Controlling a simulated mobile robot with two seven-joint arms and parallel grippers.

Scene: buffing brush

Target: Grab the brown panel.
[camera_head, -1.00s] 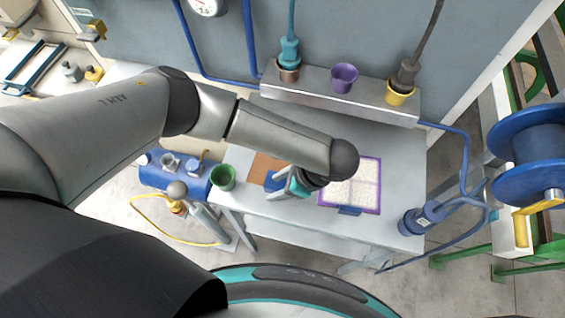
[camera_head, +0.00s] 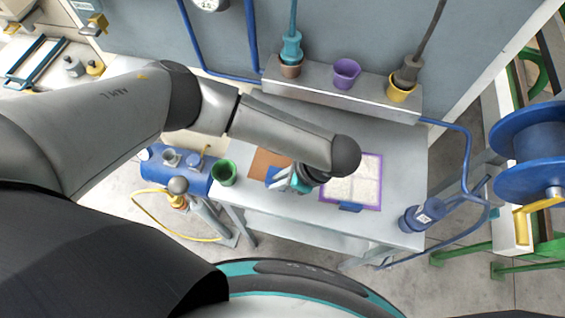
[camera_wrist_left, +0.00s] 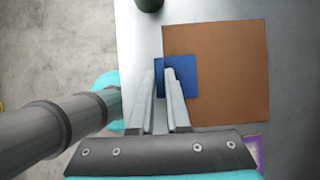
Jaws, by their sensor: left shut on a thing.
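The brown panel (camera_head: 267,162) lies on the grey table, partly hidden behind my left arm and gripper in the head view. In the left wrist view the panel (camera_wrist_left: 228,75) shows as a flat brown square with a blue tab (camera_wrist_left: 182,76) at its near left edge. My left gripper (camera_head: 290,180) is at this edge of the panel. In the left wrist view its two fingers (camera_wrist_left: 162,85) are close together at the blue tab and shut on it. My right gripper is not in view.
A purple-framed white panel (camera_head: 365,185) lies right of the gripper on the grey table (camera_head: 400,160). A green cup (camera_head: 224,173) stands at the table's left end. A shelf behind holds a brown cup (camera_head: 290,68), a purple cup (camera_head: 346,74) and a yellow cup (camera_head: 401,90).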

